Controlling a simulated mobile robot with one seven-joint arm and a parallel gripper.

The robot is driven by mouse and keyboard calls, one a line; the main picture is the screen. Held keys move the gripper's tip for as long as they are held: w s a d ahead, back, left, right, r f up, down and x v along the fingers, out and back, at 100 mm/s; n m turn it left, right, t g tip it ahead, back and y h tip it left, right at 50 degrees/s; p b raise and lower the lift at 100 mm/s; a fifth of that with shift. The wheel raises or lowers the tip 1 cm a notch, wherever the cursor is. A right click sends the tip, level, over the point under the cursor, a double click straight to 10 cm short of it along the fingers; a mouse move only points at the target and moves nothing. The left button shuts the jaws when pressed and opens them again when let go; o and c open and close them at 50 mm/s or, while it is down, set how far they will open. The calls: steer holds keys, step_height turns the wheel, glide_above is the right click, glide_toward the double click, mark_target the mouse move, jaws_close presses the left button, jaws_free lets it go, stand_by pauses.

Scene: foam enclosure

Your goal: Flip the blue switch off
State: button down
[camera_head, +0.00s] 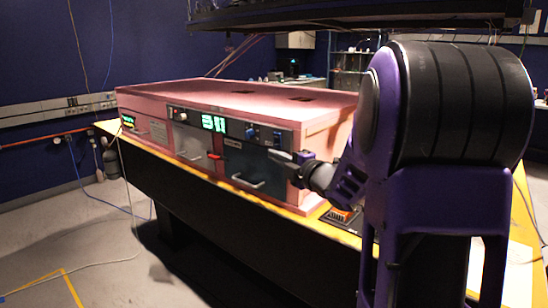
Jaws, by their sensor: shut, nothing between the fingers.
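The pink foam enclosure (250,100) sits on a long yellow-edged bench, with a grey control panel (238,131) along its front. A small blue control (252,133) stands right of the green display on this panel. A second bluish control (277,137) is at the panel's right end. They are too small to tell which is the switch or how it is set. My gripper (273,154) reaches in from the right, its fingers shut and empty, just below the panel's right end. I cannot tell whether it touches the front.
Below the panel is a dark door with a handle (248,182); a red part (215,155) is beside it. A lit green display (214,124) is on the panel. My arm fills the right side. The floor at left is open, with loose cables.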

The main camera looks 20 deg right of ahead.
steer(key=v, duration=0.6)
steer(key=shift+s+d+f, duration=0.15)
steer(key=shift+s, duration=0.15)
